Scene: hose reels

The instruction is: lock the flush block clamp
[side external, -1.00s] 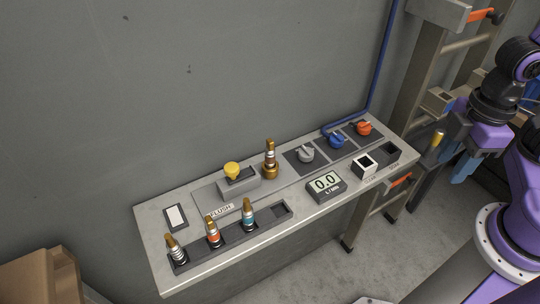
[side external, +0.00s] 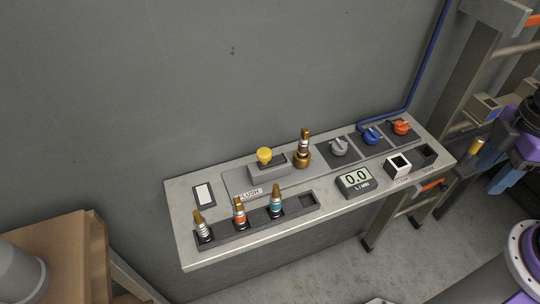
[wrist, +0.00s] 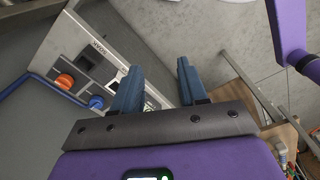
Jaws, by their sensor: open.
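The grey flush block (side external: 268,173) sits on the bench behind the FLUSH label (side external: 250,193) in the side view. A yellow knob (side external: 264,155) stands up on top of it; I take this for the clamp handle. A brass fitting (side external: 303,151) stands upright just right of the block. My gripper (wrist: 160,82) is open and empty, its two blue fingers apart over the floor and bench edge in the wrist view. In the side view it is partly cut off at the far right, well away from the block. The block is not visible in the wrist view.
Three hose fittings (side external: 239,212) stand in a dark rack (side external: 261,225) along the bench front. A 0.0 display (side external: 356,181), a white-rimmed square socket (side external: 398,165), and grey, blue and orange knobs (side external: 401,127) lie to the right. A ladder (side external: 457,80) stands beyond.

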